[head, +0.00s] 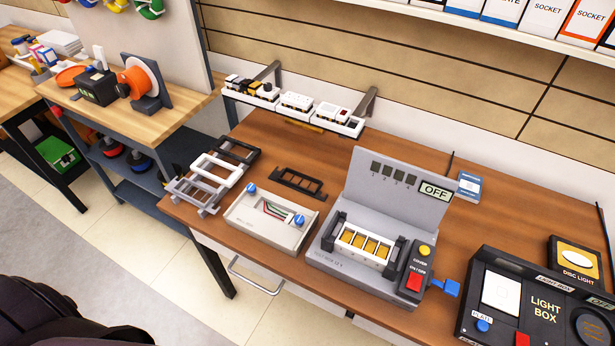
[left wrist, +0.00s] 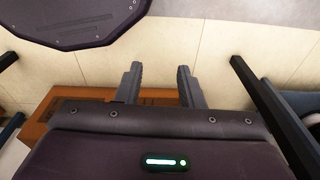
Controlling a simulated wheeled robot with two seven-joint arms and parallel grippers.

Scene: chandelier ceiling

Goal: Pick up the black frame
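A small black frame (head: 298,182) with several openings lies on the wooden table, behind a light grey box with blue knobs (head: 262,222). A grey rack (head: 208,208) to its left carries a white frame (head: 216,166) and another dark frame (head: 238,150) at its far end. My left gripper (left wrist: 158,72) shows in the left wrist view with its two fingers apart and nothing between them, over pale floor tiles. It is away from the frames, and no frame can be made out in that view. My right gripper is in neither view.
A grey test box (head: 335,272) with an upright panel reading OFF holds a white socket frame (head: 362,243). A black light box (head: 535,305) stands at the right. White socket strips (head: 295,105) sit along the back edge. A metal handle (head: 255,280) juts from the table's front.

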